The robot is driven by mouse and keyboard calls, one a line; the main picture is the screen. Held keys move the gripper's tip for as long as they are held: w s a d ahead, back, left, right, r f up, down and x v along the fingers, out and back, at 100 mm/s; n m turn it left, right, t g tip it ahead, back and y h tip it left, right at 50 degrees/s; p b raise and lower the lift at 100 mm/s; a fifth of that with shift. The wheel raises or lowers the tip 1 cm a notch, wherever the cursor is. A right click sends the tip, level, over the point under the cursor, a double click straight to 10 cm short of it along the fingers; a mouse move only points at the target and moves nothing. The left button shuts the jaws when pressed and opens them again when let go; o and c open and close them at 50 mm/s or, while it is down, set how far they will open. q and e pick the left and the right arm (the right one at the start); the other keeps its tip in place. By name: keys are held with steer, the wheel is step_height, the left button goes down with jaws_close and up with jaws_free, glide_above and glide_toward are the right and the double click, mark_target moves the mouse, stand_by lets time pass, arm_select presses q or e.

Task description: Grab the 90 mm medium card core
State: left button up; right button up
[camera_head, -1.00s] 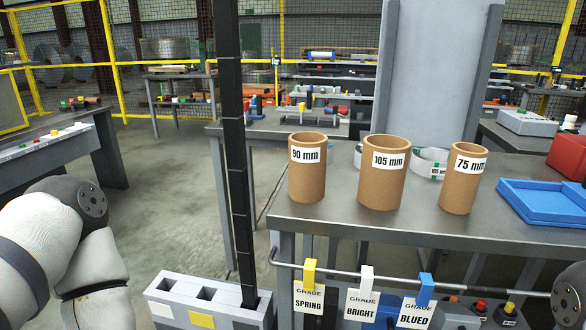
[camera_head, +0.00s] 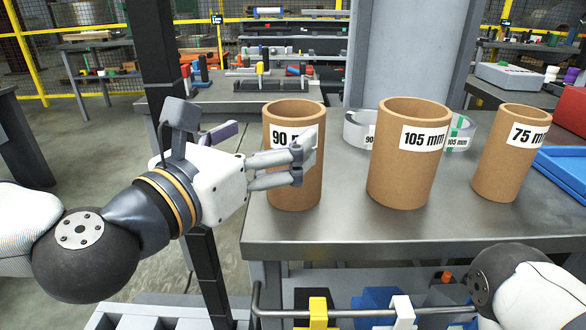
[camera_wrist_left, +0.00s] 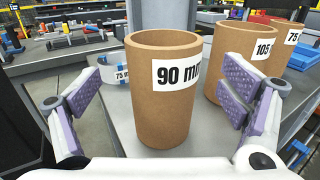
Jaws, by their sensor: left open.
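The 90 mm core (camera_head: 290,190) is an upright brown card tube on the steel table, at the left of a row of three. Its label is partly hidden behind my left gripper's finger in the head view. My left gripper (camera_head: 264,144) is open at the core. In the left wrist view, the 90 mm core (camera_wrist_left: 165,112) stands between the spread fingers of the left gripper (camera_wrist_left: 162,100), with a gap on each side. Its label faces right there. The 105 mm core (camera_head: 405,170) and 75 mm core (camera_head: 507,165) stand to its right. My right gripper is out of view.
A blue tray (camera_head: 567,170) is at the right.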

mark_target(308, 111)
arm_select(q)
steer(key=x, duration=0.6)
steer(key=shift+w+d, duration=0.25)
steer(key=shift+d, duration=0.15)
steer(key=c, duration=1.8)
steer(key=shift+r, duration=0.1)
steer(key=shift+c, duration=0.7)
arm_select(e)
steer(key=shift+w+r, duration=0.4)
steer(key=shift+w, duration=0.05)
arm_select(q)
steer(key=shift+r, duration=0.1)
